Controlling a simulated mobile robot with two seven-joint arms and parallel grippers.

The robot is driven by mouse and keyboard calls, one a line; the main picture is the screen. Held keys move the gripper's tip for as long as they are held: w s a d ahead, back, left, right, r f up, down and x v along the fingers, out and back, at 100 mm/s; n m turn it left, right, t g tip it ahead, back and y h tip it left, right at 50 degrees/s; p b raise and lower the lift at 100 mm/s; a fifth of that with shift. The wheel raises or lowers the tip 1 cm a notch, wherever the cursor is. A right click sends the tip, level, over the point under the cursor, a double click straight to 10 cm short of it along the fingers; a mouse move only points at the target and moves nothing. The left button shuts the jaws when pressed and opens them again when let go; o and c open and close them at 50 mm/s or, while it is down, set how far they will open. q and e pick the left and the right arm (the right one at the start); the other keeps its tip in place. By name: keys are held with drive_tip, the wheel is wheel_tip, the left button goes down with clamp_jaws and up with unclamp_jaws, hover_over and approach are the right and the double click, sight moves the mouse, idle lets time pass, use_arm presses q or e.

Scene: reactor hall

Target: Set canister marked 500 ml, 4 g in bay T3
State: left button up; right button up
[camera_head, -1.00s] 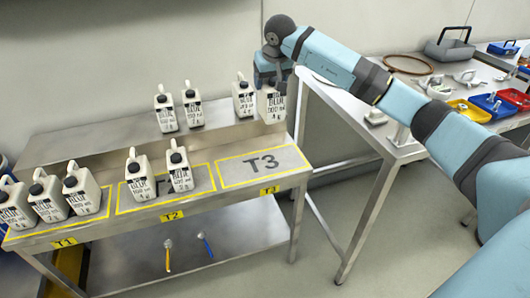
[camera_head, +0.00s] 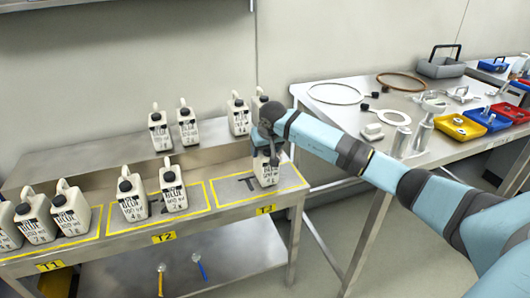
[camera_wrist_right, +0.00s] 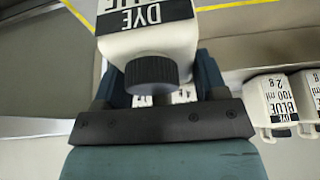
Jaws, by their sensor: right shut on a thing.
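My right gripper (camera_head: 265,143) is shut on a white canister (camera_head: 266,173) with a black cap and a dark "DYE BLUE" label. The canister is upright, over the right part of bay T3 (camera_head: 232,192), inside its yellow outline as seen in the head view. I cannot tell whether its base touches the bay. Its volume and weight marking is too small to read. In the right wrist view the canister (camera_wrist_right: 150,45) sits between the fingers, cap towards the camera. My left gripper is not in view.
Two canisters stand in bay T2 (camera_head: 190,208), several in bay T1 (camera_head: 92,230). More stand on the raised back shelf (camera_head: 95,153), including one (camera_head: 259,103) close behind my gripper. A steel side table (camera_head: 340,120) with trays and parts stands at right.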

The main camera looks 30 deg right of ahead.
drive_tip(key=shift+f, duration=0.4)
drive_tip(key=shift+r, duration=0.1)
drive_tip(key=shift+f, duration=0.2)
drive_tip(key=o, duration=1.6)
drive_tip(key=shift+c, duration=0.2)
drive_tip(key=shift+r, duration=0.1)
